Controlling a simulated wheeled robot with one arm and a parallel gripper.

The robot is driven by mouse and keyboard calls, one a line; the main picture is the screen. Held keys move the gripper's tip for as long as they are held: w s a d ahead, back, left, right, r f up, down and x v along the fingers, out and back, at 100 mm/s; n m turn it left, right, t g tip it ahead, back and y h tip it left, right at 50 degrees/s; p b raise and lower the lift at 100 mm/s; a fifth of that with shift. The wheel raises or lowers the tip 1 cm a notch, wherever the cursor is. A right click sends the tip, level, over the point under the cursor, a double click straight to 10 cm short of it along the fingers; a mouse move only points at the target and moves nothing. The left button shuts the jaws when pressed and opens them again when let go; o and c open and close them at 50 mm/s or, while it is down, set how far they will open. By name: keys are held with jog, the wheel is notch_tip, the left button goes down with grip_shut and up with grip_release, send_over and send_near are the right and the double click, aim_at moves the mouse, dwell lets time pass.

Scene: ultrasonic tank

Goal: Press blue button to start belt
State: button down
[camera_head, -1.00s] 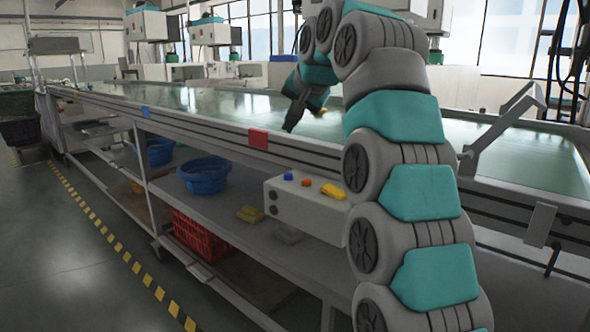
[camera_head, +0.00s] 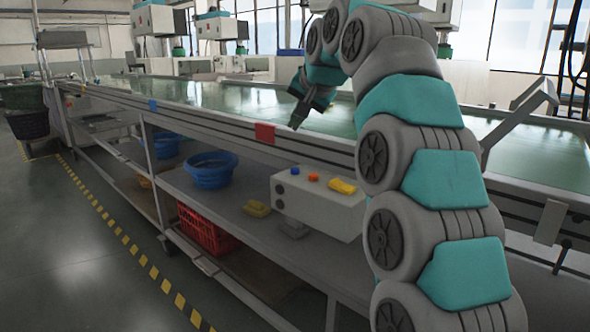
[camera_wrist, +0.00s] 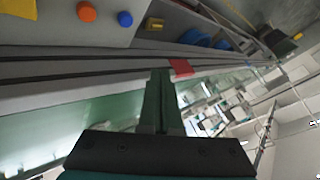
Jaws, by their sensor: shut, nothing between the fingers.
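The blue button (camera_head: 295,171) is small and round and sits at the left end of the top of a white control box (camera_head: 318,208), beside an orange button (camera_head: 313,177). It also shows in the wrist view (camera_wrist: 125,19), near the top and apart from the fingers. My gripper (camera_head: 294,126) is shut and empty. It points down over the belt's near edge, above and behind the box in the head view. In the wrist view the shut fingers (camera_wrist: 162,75) reach toward the belt's side rail. Nothing covers the blue button in either view.
The green conveyor belt (camera_head: 225,101) runs along behind the box, with a red tag (camera_head: 265,133) on its rail. A yellow block (camera_head: 341,186) lies on the box. The shelf holds blue bowls (camera_head: 209,170). A red crate (camera_head: 205,232) stands below. The floor at left is clear.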

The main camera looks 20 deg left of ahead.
aim_at(295, 171)
jog(key=shift+f+b, duration=3)
jog(key=shift+f, duration=0.75)
jog(key=shift+f, duration=0.4)
